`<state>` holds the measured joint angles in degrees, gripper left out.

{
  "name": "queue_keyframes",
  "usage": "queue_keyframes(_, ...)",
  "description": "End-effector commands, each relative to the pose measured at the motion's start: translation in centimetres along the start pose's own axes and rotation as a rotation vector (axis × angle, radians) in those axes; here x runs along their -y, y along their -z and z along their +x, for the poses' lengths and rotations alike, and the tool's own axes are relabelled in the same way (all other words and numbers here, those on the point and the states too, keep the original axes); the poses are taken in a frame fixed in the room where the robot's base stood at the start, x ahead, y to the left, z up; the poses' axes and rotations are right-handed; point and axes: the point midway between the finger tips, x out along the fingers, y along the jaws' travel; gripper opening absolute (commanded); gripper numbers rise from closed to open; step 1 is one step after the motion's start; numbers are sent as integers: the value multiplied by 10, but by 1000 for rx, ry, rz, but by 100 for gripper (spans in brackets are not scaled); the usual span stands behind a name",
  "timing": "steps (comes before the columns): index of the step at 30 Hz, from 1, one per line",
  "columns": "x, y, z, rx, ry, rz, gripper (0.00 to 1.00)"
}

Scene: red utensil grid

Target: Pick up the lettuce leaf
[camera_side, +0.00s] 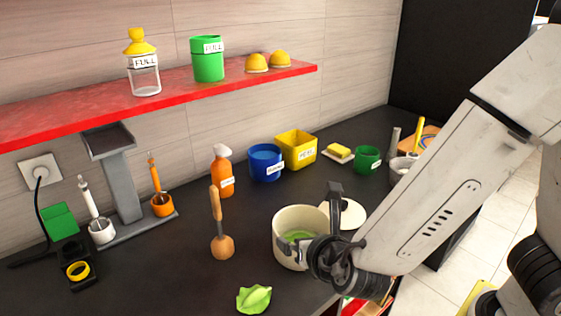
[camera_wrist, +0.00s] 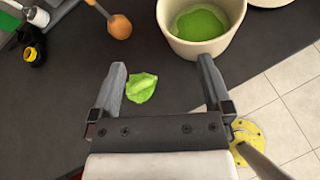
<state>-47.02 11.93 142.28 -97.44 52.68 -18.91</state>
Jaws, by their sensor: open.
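The lettuce leaf (camera_side: 253,299) is a crumpled bright green piece lying on the dark counter near its front edge in the side view. In the wrist view the lettuce leaf (camera_wrist: 141,87) lies between my gripper's fingers in the picture, close to the left finger. My gripper (camera_wrist: 161,75) is open with nothing between its fingers at their own height; the leaf appears below. In the side view my gripper (camera_side: 328,225) is beside the cream pot, above the counter and to the right of the leaf. Its fingers are partly hidden there.
A cream pot (camera_side: 287,220) with green contents stands behind the leaf, its lid (camera_side: 350,213) beside it. An orange bottle (camera_side: 222,176), blue container (camera_side: 265,168) and yellow box (camera_side: 299,151) stand further back.

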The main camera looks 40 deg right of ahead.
Motion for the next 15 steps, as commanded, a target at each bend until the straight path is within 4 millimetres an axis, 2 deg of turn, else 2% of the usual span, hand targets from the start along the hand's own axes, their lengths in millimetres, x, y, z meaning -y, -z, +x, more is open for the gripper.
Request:
queue_keyframes(3, -26, 10, -11, 38, -123, -144, 100)
queue_keyframes(9, -63, 26, -31, 100, -301, -332, 100)
queue_keyframes(10, -66, 29, -33, 107, -321, -354, 100)
queue_keyframes(15, -59, 49, -18, 102, -305, -344, 100)
